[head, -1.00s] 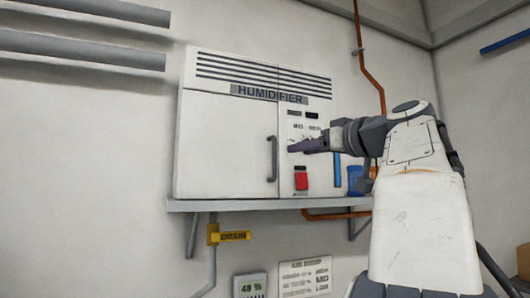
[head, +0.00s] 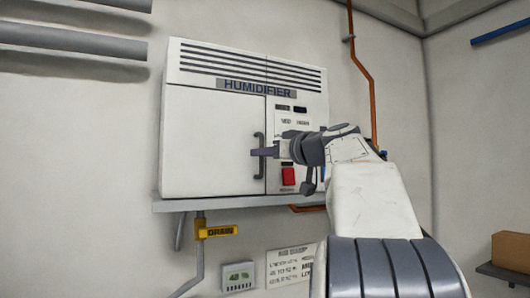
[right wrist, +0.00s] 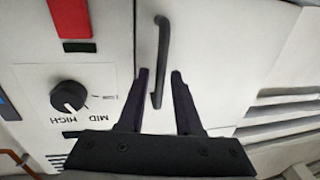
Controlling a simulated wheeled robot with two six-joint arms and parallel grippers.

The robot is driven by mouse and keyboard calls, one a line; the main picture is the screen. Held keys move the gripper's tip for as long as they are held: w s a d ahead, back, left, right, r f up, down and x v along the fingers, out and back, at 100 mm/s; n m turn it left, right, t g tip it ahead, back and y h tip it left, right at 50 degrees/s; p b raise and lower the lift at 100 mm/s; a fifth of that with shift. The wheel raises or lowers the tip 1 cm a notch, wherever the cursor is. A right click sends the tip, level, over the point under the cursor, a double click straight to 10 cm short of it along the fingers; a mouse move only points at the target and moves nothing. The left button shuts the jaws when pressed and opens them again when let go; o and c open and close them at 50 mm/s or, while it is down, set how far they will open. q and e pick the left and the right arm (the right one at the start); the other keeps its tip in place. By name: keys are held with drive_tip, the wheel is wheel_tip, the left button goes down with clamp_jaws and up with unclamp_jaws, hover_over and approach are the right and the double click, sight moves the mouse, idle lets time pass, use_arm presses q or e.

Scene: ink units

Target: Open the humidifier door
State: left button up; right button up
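The humidifier (head: 244,85) is a white wall cabinet with a labelled top. Its flat white door (head: 212,145) is on the left side and sits closed. The dark vertical door handle (head: 258,171) is near the door's right edge. My right gripper (head: 258,152) is level with the handle and hides its middle in the head view. In the right wrist view the handle (right wrist: 161,50) runs down between the two spread fingers of the gripper (right wrist: 160,76), with gaps on both sides. My left gripper is out of view.
Right of the door is a panel with a red switch (head: 288,176) and a dark knob (right wrist: 68,96). A shelf (head: 215,202) carries the cabinet, with a yellow drain tag (head: 218,231) below. The space left of the cabinet is open wall.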

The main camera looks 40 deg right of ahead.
clamp_jaws()
idle(1.2)
